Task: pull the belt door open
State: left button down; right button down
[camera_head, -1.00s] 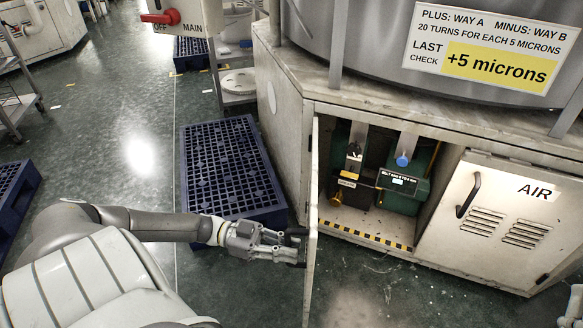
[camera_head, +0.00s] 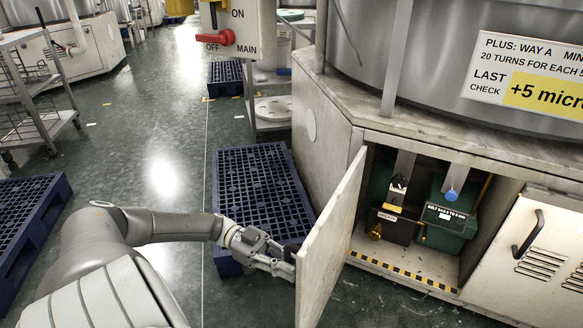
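The belt door (camera_head: 331,238) is a pale, worn panel swung well out from the machine's cabinet. Behind it the compartment is open, with a green motor unit (camera_head: 448,222) and a dark block with a brass knob (camera_head: 375,232) inside. My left gripper (camera_head: 290,264) is at the outer side of the door, near its free edge. Its fingertips are partly hidden by the door, so I cannot tell whether they hold a handle. My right gripper is not in view.
A blue pallet (camera_head: 262,190) lies on the floor behind my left arm. Another blue pallet (camera_head: 30,215) is at the left edge. A closed AIR door (camera_head: 535,250) with a black handle is right of the compartment. Open green floor lies between the pallets.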

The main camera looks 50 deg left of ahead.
pick_arm(q)
jog(key=shift+a, duration=0.15)
jog(key=c, duration=1.5)
grip_release()
jog(key=shift+o, duration=0.2)
jog(key=shift+a, duration=0.1)
jog(key=v, duration=1.1)
jog(key=shift+s+a, duration=0.2)
jog(key=shift+a, duration=0.2)
